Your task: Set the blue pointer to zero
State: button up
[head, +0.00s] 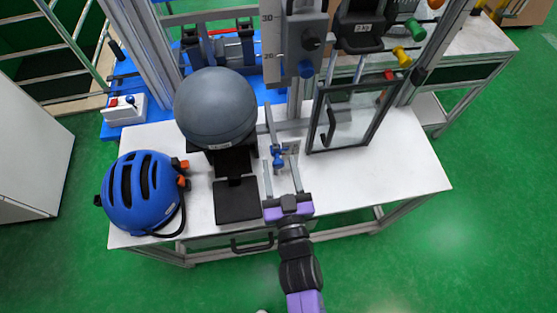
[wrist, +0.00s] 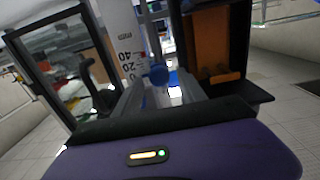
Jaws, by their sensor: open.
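A small blue part (head: 278,158), which looks like the blue pointer, stands at the foot of the tower, beside a small marked plate (head: 293,148). In the wrist view a round blue knob (wrist: 158,74) shows beside a white scale (wrist: 130,58) with 40 and 20 on it. Whether it is the same part, and the exact reading, I cannot tell. My gripper (head: 278,168) is open and points at the tower. Its fingers (wrist: 160,88) lie on either side of the blue part in the picture; contact is not visible.
A grey ball (head: 215,107) sits above a black base left of my gripper. A blue helmet (head: 142,192) lies at the table's left. A framed clear door (head: 349,118) stands to the right. The white table's (head: 405,165) right part is clear.

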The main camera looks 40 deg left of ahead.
jog(key=shift+v, duration=2.95)
jog(key=s+d+r+m+t+h, duration=0.1)
jog(key=s+d+r+t+h, duration=0.2)
jog(key=d, duration=0.7)
jog(key=s+d+r+m+h, duration=0.15)
jog(key=d+r, duration=0.25)
jog(key=d, duration=0.6)
jog(key=s+d+r+m+h, duration=0.2)
jog(key=s+d+m+h, duration=0.1)
jog(key=s+d, duration=0.3)
jog(key=s+d+r+m+h, duration=0.1)
jog(key=s+d+m+h, duration=0.3)
jog(key=d, duration=0.6)
jog(key=s+h, duration=0.2)
jog(key=s, duration=0.1)
jog(key=shift+s+d+r, duration=0.2)
jog(key=shift+r, duration=0.2)
